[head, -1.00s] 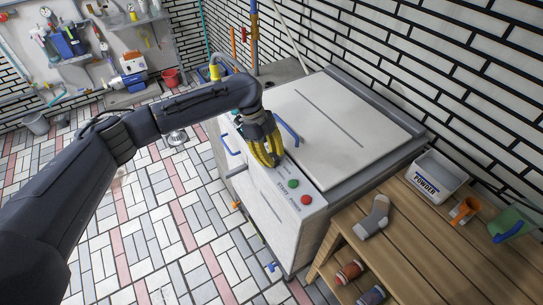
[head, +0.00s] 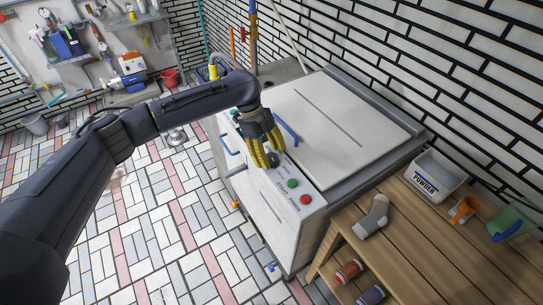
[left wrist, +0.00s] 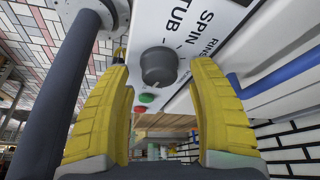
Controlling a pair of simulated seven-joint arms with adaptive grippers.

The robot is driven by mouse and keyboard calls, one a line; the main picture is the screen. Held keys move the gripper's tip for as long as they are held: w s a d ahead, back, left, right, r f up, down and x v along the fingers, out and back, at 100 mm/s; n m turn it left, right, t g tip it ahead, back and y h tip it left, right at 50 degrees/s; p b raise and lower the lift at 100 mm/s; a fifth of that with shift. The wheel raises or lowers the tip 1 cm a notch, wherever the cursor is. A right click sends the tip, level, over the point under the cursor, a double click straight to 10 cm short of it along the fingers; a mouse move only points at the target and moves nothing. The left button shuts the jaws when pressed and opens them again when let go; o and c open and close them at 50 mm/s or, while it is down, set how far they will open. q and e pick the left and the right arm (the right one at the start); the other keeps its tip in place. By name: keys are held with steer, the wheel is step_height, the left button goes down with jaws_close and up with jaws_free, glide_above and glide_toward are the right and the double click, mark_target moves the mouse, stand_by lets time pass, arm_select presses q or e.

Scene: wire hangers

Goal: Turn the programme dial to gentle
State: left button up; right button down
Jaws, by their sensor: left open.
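The programme dial (head: 272,160) is a dark grey round knob on the white control panel of the washing machine. In the left wrist view the dial (left wrist: 158,67) sits between the finger ends, with SPIN, TUB and part of RINSE printed near it. No word for gentle is readable. My left gripper (head: 270,156) has yellow fingers and is open, one finger on each side of the dial. In the left wrist view, gaps show between the fingers (left wrist: 161,75) and the knob. My right gripper is not in view.
A green button (head: 292,183) and a red button (head: 306,199) sit further along the panel. A blue handle (head: 287,131) stands beside the fingers at the white lid (head: 340,120). A wooden bench (head: 420,240) with a sock and a powder box stands at the right.

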arm_select(q)
steer(key=v, duration=1.1)
steer(key=shift+r, duration=0.1)
